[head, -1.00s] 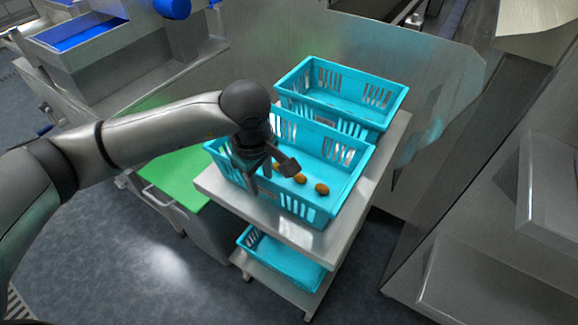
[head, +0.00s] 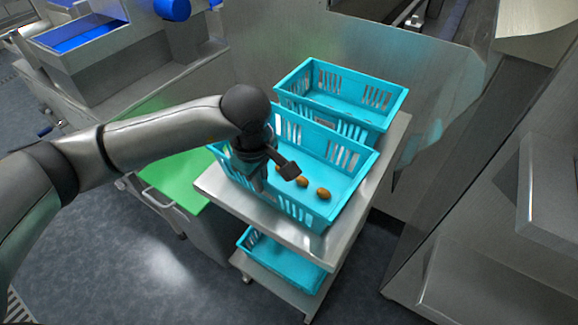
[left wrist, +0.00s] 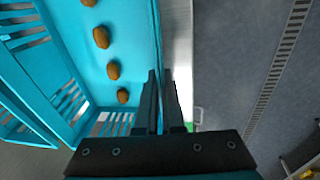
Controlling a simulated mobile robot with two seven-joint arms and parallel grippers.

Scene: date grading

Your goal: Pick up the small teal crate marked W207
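A teal slotted crate (head: 350,176) stands on the top shelf of a steel cart, nearest me, with several brown dates (head: 323,193) on its floor. No W207 marking can be read on any crate. My left gripper (head: 272,178) is at the crate's near long wall, pointing down. In the left wrist view its fingers (left wrist: 161,100) are close together on either side of the wall of the crate (left wrist: 135,45), gripping it. The dates (left wrist: 113,70) lie beside the fingers, inside the crate. My right gripper is out of view.
A second teal crate (head: 345,110), empty, stands behind on the same cart (head: 262,214). Another teal crate (head: 285,262) is on the lower shelf. A green surface (head: 180,180) lies left of the cart, and a steel wall (head: 420,75) rises behind it.

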